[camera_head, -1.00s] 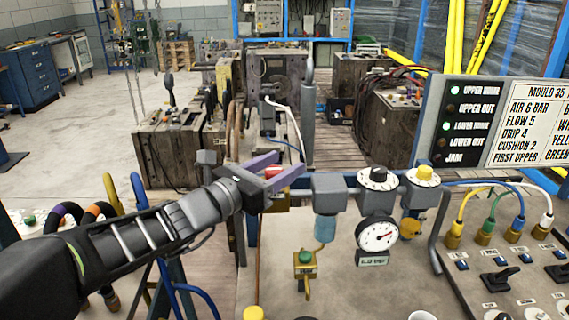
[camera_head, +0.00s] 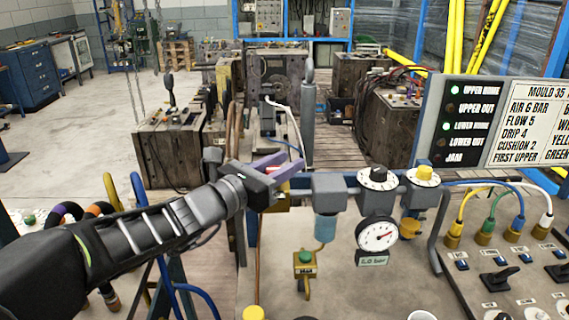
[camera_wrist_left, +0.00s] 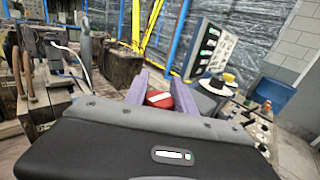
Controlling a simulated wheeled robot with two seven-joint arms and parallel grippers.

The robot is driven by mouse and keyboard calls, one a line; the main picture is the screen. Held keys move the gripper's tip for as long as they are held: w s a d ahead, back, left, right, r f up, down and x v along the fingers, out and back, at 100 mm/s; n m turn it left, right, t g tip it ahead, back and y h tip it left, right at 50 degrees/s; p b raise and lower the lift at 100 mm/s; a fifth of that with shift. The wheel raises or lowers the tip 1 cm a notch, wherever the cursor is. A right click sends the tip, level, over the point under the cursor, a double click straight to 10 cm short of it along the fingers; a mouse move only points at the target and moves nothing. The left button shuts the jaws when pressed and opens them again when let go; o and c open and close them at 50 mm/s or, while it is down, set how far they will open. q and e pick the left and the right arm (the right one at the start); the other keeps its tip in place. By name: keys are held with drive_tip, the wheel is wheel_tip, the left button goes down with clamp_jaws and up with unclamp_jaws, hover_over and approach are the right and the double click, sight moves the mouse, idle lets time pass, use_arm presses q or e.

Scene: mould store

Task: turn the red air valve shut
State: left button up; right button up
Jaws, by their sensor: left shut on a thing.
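The red air valve handle (camera_wrist_left: 160,99) shows in the left wrist view between the two purple fingers of my left gripper (camera_wrist_left: 159,86). It is red with a pale stripe, and the fingers are shut on it. In the head view my left gripper (camera_head: 289,168) reaches in from the left and covers most of the handle. A yellow valve body (camera_head: 283,188) shows just below the fingers, at the left end of the air line. My right gripper is not in view.
Right of the valve stand a grey filter with a blue bowl (camera_head: 326,228), a black-knobbed regulator with a round gauge (camera_head: 377,235) and a yellow-knobbed unit (camera_head: 424,176). Hoses and a switch panel (camera_head: 510,285) fill the right.

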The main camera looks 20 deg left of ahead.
use_arm(q)
clamp_jaws()
drive_tip(key=m+h+p, duration=0.1)
drive_tip(key=g+h+p, duration=0.1)
drive_tip(key=shift+s+d+r+m+h+p, duration=0.1)
drive_tip(key=shift+d+r+m+h+p, duration=0.1)
drive_tip(key=shift+m+h+p, duration=0.15)
drive_tip(key=m+g+h+p, duration=0.1)
drive_tip(key=h, duration=0.1)
drive_tip(key=m+g+h+p, duration=0.1)
drive_tip(key=m+p, duration=0.1)
drive_tip(key=shift+s+d+g+h, duration=0.2)
drive_tip(key=shift+d+g+h, duration=0.15)
drive_tip(key=shift+g, duration=0.05)
drive_tip(key=m+g+h, duration=0.1)
drive_tip(key=m+g+h+p, duration=0.1)
drive_tip(key=shift+s+d+f+g+h+p, duration=0.1)
drive_tip(key=shift+s+f+g+h+p, duration=0.1)
drive_tip(key=shift+g+h+p, duration=0.15)
drive_tip(key=shift+s+d+f+m+g+h, duration=0.15)
drive_tip(key=shift+m+g+h, duration=0.15)
drive_tip(key=shift+m+g, duration=0.3)
drive_tip(key=shift+s+r+m+g+h, duration=0.1)
drive_tip(key=shift+m+g+h, duration=0.15)
drive_tip(key=shift+m+g, duration=0.25)
drive_tip(key=shift+d+g, duration=0.1)
drive_tip(key=shift+g, duration=0.25)
drive_tip(key=o, duration=1.1)
unclamp_jaws()
